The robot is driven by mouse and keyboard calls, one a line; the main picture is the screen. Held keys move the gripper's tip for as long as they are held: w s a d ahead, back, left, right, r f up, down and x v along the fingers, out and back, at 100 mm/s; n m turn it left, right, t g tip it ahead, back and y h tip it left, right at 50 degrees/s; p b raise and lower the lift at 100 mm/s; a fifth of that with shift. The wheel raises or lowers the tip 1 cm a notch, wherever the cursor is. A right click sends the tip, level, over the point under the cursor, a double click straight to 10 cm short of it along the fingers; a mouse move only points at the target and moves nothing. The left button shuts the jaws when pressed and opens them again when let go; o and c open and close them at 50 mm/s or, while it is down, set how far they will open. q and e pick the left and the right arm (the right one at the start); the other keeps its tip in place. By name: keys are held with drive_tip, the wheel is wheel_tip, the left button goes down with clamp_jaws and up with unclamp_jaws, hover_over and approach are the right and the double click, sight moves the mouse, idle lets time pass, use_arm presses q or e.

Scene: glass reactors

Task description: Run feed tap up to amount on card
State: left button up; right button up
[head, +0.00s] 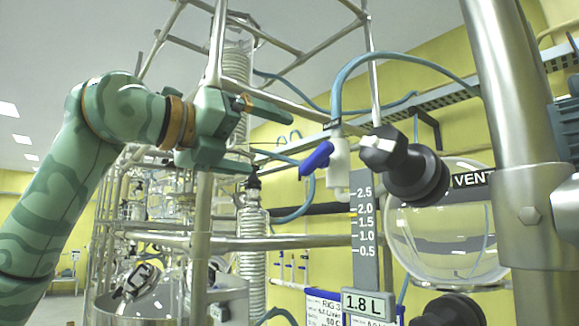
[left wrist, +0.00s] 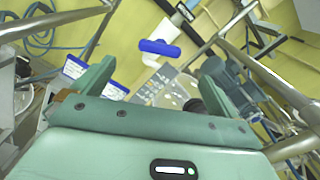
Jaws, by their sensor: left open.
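The feed tap is a white valve body (head: 338,168) with a blue handle (head: 316,159), hanging under a blue hose right of centre in the head view. The handle slants there. The blue handle also shows in the left wrist view (left wrist: 159,48), beyond the fingers. The card (head: 368,304) reads 1.8 L. Above it a grey scale (head: 364,235) is marked from 0.5 to 2.5. My left gripper (head: 270,138) is open and empty, left of the handle and apart from it; it also shows in the left wrist view (left wrist: 150,82). My right gripper is not in view.
A round glass vessel (head: 440,235) stands right, with a VENT label (head: 472,179) and a black knob (head: 415,175) near the tap. A thick steel post (head: 500,90) rises at right. Metal rails and coiled glass stand around my left gripper. A large glass reactor (head: 160,300) is lower left.

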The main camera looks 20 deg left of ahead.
use_arm(q)
drive_tip(key=shift+v, duration=1.8)
idle(6.2)
